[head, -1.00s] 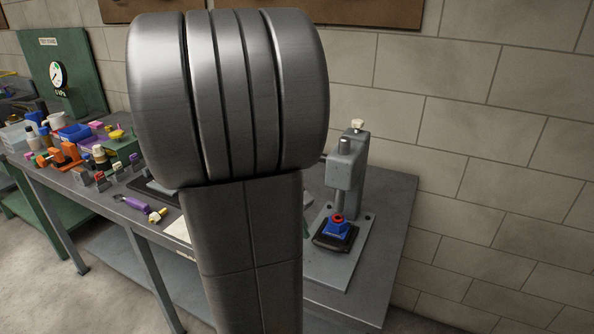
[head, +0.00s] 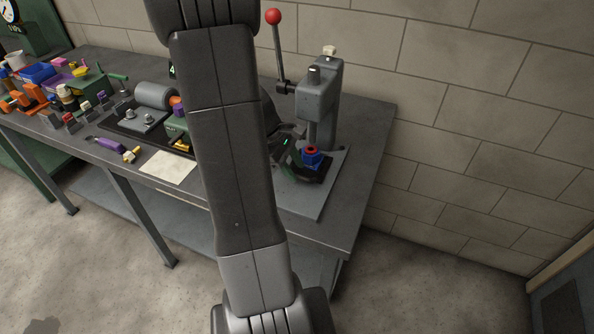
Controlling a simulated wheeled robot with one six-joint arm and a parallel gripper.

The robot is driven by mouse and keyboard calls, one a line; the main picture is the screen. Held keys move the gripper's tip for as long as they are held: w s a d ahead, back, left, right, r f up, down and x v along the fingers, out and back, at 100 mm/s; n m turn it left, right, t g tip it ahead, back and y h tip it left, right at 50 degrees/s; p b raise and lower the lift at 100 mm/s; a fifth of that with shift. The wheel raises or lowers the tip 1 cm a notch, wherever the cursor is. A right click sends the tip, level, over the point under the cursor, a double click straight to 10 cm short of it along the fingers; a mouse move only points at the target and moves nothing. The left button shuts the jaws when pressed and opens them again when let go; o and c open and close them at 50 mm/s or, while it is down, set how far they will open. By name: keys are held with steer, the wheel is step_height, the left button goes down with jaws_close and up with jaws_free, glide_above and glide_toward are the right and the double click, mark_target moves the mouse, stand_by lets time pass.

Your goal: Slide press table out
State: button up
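The arbor press (head: 318,98) stands on a grey base plate (head: 298,200) at the right end of the bench. Its dark press table (head: 318,174) lies low in front of the column and bears a blue part (head: 311,158) with a red ring on top. My gripper (head: 291,153) is at the left side of the press table, close to the blue part. My arm hides much of it, and its fingers are too dark and small to tell whether they are open or touching the table.
The press lever with a red knob (head: 273,17) rises left of the column. A paper sheet (head: 169,167), a purple-handled tool (head: 108,144) and a motor rig (head: 152,97) lie to the left. The bench's right strip (head: 372,140) is clear beside the block wall.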

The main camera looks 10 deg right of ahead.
steer(key=shift+x, duration=1.15)
jaws_close()
steer(key=s+a, duration=0.2)
steer(key=s, duration=0.1)
steer(key=s+a+b, duration=0.1)
steer(key=s+a, duration=0.2)
steer(key=s, duration=0.2)
steer(key=shift+s+a+b, duration=0.3)
steer(key=shift+a+b, duration=0.05)
steer(key=shift+a, duration=0.05)
jaws_free()
steer(key=shift+r, duration=0.15)
